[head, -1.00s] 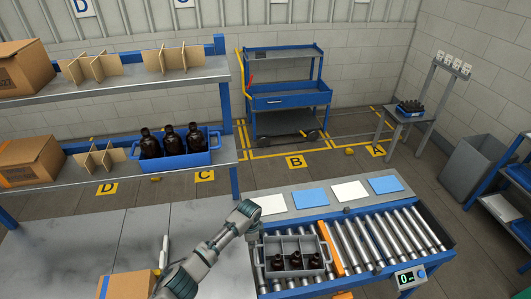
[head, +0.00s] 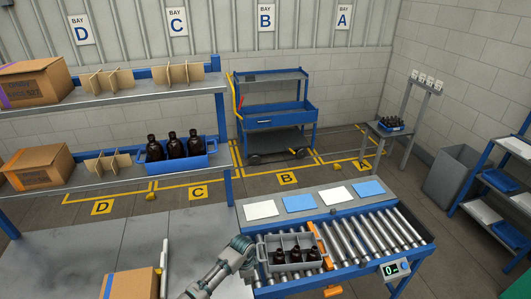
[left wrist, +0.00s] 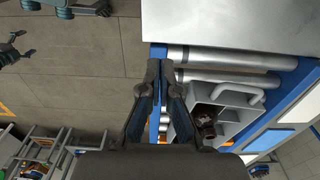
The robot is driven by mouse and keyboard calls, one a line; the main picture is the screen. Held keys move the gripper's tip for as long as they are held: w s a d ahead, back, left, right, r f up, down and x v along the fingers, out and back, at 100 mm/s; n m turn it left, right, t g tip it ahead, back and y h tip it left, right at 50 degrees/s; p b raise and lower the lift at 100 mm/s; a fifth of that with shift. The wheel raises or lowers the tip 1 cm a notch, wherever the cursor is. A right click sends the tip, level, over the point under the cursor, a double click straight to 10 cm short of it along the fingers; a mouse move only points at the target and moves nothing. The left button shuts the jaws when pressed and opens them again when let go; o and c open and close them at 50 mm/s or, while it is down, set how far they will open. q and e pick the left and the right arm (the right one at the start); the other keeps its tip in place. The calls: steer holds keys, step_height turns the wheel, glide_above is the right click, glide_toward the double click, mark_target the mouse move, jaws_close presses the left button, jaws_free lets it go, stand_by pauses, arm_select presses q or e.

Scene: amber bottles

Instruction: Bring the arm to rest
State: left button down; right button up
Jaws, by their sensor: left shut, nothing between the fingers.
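My left gripper (head: 243,246) is beside the left end of a grey divided crate (head: 264,257) on the roller conveyor. In the head view its fingers are hard to make out. In the left wrist view the gripper (left wrist: 160,72) is shut, with its fingertips together and nothing between them. The crate also shows there (left wrist: 238,103), right of the fingers. The crate holds dark amber bottles (head: 296,256), and one bottle (left wrist: 207,122) shows in the wrist view. The arm reaches up from the bottom edge of the head view. My right gripper is not seen in the head view.
An orange bar (head: 317,240) crosses the conveyor (head: 375,231) right of the crate. A grey worktop (head: 120,245) carries a cardboard box (head: 128,284) at left. Shelves behind hold a blue tote (head: 182,152) of bottles. A blue cart (head: 270,120) stands at the back.

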arm_select(q)
steer(key=s+d+f+n+t+h, duration=0.1)
steer(key=s+f+n, duration=0.15)
steer(key=s, duration=0.55)
steer(key=s+d+f+n+h, duration=0.2)
steer(key=s+f, duration=0.1)
steer(key=s, duration=0.5)
steer(key=s+a+r+n+t+y, duration=0.4)
steer(key=s+a+n, duration=0.5)
steer(key=s+a, duration=0.75)
step_height(320, 180, down, 28)
steer(key=s+g+b, duration=0.1)
steer(key=g+b, duration=0.2)
steer(key=b, duration=0.2)
steer(key=s+a+f+b, duration=0.2)
steer(key=s+f, duration=0.7)
steer(key=f, duration=0.2)
steer(key=s+a+f+g+b, duration=0.1)
steer(key=s+f+b, duration=0.1)
steer(key=s+f, duration=0.7)
step_height(320, 180, down, 2)
steer(key=shift+s+a+f+m+h, duration=0.25)
steer(key=shift+s+a+m+h, duration=0.1)
steer(key=shift+a+m, duration=0.1)
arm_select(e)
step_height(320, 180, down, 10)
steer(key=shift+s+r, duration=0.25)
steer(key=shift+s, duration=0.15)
